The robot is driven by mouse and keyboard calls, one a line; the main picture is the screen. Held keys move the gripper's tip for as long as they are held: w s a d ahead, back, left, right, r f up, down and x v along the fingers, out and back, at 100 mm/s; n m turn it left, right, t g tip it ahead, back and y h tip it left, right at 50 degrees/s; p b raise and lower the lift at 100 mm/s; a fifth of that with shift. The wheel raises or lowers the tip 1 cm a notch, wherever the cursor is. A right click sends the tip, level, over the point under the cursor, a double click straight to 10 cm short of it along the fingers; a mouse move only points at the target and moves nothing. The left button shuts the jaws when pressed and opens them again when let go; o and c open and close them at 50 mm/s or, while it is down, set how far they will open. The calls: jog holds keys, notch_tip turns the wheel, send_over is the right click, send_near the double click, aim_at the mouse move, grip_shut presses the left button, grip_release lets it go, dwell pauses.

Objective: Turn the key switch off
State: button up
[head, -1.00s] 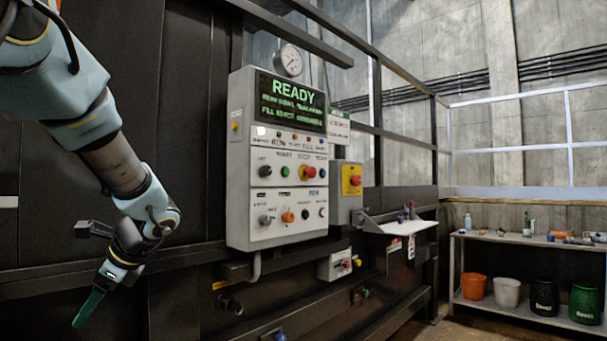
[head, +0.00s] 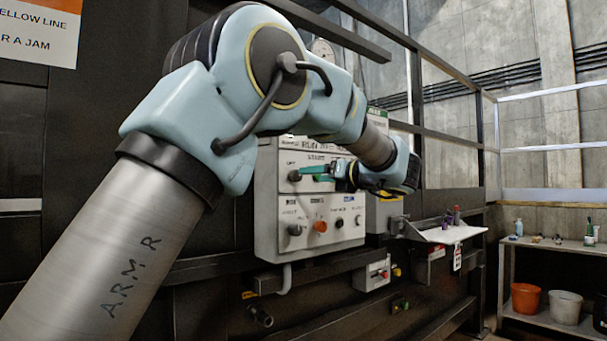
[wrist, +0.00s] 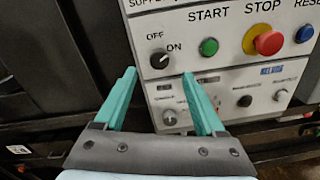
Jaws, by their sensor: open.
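The key switch (wrist: 159,60) is a dark round knob under the OFF and ON labels on the white control panel (wrist: 222,60). In the head view the switch (head: 294,176) shows at the panel's left, just left of my fingertips. My gripper (wrist: 159,76) has two green fingers, open and empty. In the wrist view the switch appears between the two fingertips, near their tip line. I cannot tell whether the fingers touch it. A light mark on the knob seems to point toward ON. In the head view my gripper (head: 302,173) lies close to the panel face.
Right of the switch are a green start button (wrist: 208,47), a red stop button (wrist: 268,43) on a yellow collar and a blue reset button (wrist: 304,34). Another knob (wrist: 170,118) sits below. A small shelf (head: 450,234) juts out right of the panel.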

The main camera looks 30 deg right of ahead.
aim_at(298, 176)
jog(key=w, duration=0.2)
jog(key=w+a+p, duration=0.1)
jog(key=w, duration=0.4)
jog(key=shift+a+p, duration=0.15)
jog(key=shift+p, duration=0.2)
jog(key=shift+c, duration=0.4)
grip_shut()
